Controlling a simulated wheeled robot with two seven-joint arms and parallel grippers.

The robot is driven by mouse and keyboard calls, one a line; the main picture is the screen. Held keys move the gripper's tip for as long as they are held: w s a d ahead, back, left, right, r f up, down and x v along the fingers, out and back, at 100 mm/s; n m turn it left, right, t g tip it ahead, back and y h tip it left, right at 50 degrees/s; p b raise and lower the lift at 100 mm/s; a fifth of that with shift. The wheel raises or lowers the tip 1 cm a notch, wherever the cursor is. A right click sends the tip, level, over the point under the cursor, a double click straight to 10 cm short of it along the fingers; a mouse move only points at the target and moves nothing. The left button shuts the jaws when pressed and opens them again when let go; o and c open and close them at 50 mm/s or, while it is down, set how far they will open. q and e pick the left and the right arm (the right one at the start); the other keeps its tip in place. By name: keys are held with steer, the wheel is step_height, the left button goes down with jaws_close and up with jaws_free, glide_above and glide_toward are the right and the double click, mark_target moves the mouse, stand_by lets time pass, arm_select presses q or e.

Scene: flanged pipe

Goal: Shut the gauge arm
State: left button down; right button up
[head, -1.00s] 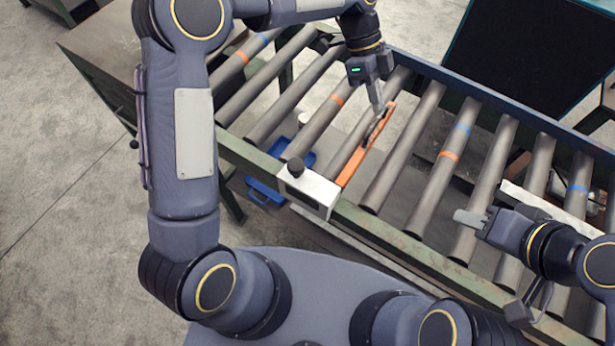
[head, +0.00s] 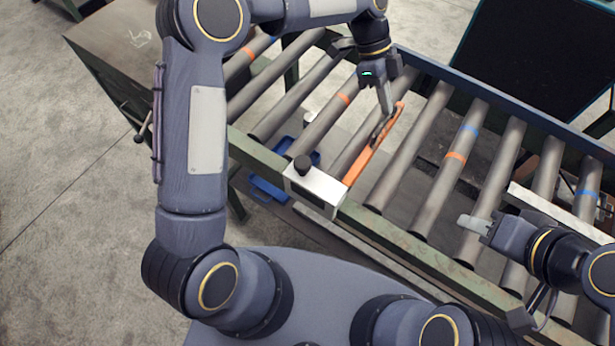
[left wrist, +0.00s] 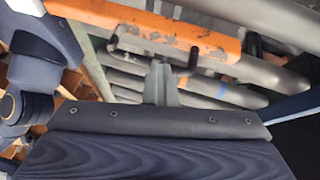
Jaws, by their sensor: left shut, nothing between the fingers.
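The gauge arm (head: 368,157) is a long orange bar lying over the rollers, running from a silver bracket (head: 317,190) with a black knob (head: 302,165) on the near rail toward the far rail. My left gripper (head: 387,108) is shut and empty, pointing down beside the bar's far end; whether it touches the bar is unclear. In the left wrist view, the shut fingers (left wrist: 160,84) are just below a scuffed orange bar (left wrist: 172,28), near a dark pin (left wrist: 193,58). My right gripper (head: 474,223) is over the rollers at right; its jaw gap cannot be made out.
The roller conveyor (head: 440,160) has orange and blue bands on some rollers. A blue tray (head: 268,190) sits low under the near rail. A dark panel (head: 535,50) stands behind the conveyor, and a green metal table (head: 110,45) is at upper left.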

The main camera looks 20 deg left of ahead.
arm_select(q)
steer(key=v, duration=0.8)
steer(key=s+a+r+n+t, duration=0.2)
steer(key=s+a+r+n, duration=0.25)
steer(key=a, duration=0.25)
steer(key=s+a+f+n+t, duration=0.1)
steer(key=s+a+n+t, duration=0.2)
steer(key=s+a+n, duration=0.4)
steer(key=s+a+n+t, duration=0.2)
steer(key=s+a+n, duration=0.25)
steer(key=s, duration=0.45)
steer(key=s+f+n+t+y, duration=0.1)
steer(key=s+f+n+t, duration=0.1)
steer(key=s+f+n, duration=0.3)
steer(key=s+n, duration=0.1)
steer(key=s, duration=0.1)
steer(key=shift+s+a+f, duration=0.35)
steer(key=shift+f, duration=0.05)
